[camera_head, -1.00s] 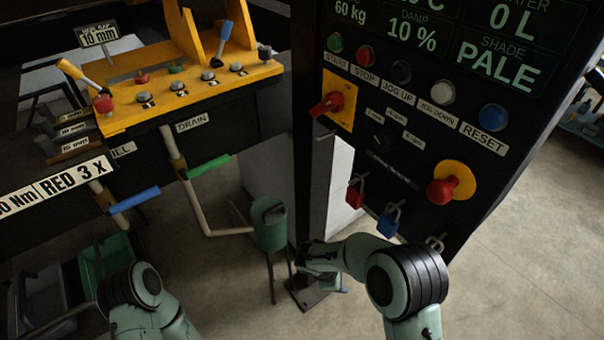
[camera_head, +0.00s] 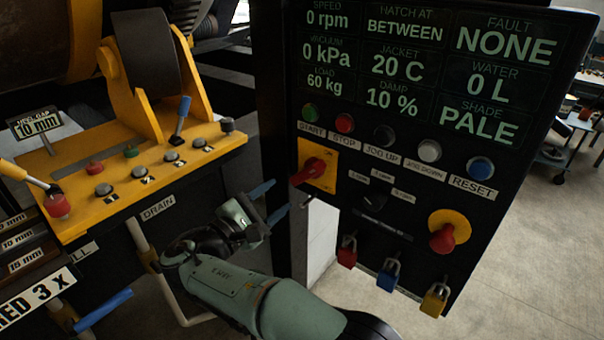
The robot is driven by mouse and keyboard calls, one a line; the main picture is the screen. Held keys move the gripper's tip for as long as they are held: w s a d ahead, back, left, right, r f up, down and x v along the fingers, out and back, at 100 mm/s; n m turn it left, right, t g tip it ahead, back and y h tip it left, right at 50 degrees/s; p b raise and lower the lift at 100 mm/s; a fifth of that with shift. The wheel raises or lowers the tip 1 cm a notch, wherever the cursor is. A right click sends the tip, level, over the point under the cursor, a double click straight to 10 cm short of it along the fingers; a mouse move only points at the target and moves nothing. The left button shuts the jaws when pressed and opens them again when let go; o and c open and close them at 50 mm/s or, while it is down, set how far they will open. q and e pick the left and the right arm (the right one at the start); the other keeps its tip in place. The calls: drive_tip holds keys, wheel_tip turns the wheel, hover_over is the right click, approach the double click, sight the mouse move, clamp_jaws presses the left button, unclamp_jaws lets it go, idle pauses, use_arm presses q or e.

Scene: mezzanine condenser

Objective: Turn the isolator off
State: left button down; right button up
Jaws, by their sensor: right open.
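The isolator appears to be the red rotary handle (camera_head: 308,172) on a yellow plate (camera_head: 325,178), at the left edge of the black control panel. Its grip points to the lower left. My right gripper (camera_head: 275,201) is open and empty, left of and below the handle, with its fingers apart and pointing right. It does not appear to touch the handle. My left gripper is out of view.
The panel (camera_head: 490,190) carries buttons, a red mushroom knob (camera_head: 443,238) on yellow, and red (camera_head: 347,252), blue (camera_head: 388,276) and yellow (camera_head: 436,299) padlocks below. A yellow console (camera_head: 125,180) with levers stands left. Open floor lies right.

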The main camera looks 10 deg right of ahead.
sight(302, 177)
drive_tip(key=p+x, duration=0.1)
drive_tip(key=x, duration=1)
drive_tip(key=shift+w+p, duration=0.15)
drive_tip(key=shift+p, duration=0.15)
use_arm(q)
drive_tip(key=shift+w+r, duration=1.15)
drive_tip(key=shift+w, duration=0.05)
use_arm(e)
clamp_jaws()
